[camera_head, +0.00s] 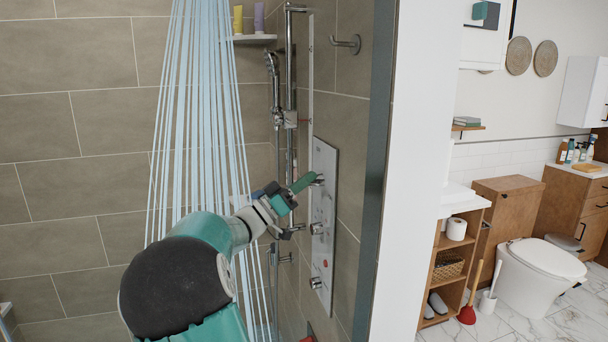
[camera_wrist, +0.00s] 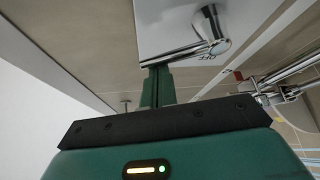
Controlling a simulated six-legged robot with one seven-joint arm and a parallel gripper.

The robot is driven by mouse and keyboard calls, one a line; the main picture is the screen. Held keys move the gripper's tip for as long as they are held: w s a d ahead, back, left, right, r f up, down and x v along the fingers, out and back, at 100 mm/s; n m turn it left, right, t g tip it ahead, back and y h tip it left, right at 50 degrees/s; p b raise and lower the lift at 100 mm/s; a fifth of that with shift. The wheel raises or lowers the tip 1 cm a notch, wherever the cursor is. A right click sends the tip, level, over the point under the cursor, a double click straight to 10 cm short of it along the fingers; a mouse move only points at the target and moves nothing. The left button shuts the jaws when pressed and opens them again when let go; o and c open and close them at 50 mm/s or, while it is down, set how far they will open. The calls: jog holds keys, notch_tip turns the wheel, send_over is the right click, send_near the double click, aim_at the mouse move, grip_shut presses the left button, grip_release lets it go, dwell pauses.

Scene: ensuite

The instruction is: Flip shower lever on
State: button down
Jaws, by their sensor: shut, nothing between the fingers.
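The shower panel (camera_head: 323,215) is a pale upright plate on the tiled wall with several chrome knobs. The upper lever (camera_head: 317,179) is at my green fingertips. In the wrist view the chrome lever (camera_wrist: 190,52) reaches sideways from its round hub, with "OFF" printed beside it. My gripper (camera_head: 303,183) is shut and empty. Its green fingers (camera_wrist: 158,85) end at the lever's free end; whether they touch it I cannot tell. Blue-white water streams (camera_head: 205,110) fall from above, behind my arm.
A hand shower on a chrome rail (camera_head: 290,80) stands left of the panel. A corner shelf (camera_head: 252,38) holds two tubes. A wall hook (camera_head: 347,44) is above the panel. A white partition edge (camera_head: 410,170) stands close on the right, with a toilet (camera_head: 540,270) beyond.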

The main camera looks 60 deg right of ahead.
jog(key=m+g, duration=0.1)
jog(key=m, duration=0.1)
jog(key=f+m+g+y, duration=0.1)
jog(key=shift+s+a+f+m, duration=0.1)
jog(key=shift+s+f+m, duration=0.1)
jog(key=shift+m, duration=0.2)
jog(key=shift+a+f, duration=0.1)
jog(key=shift+f, duration=0.25)
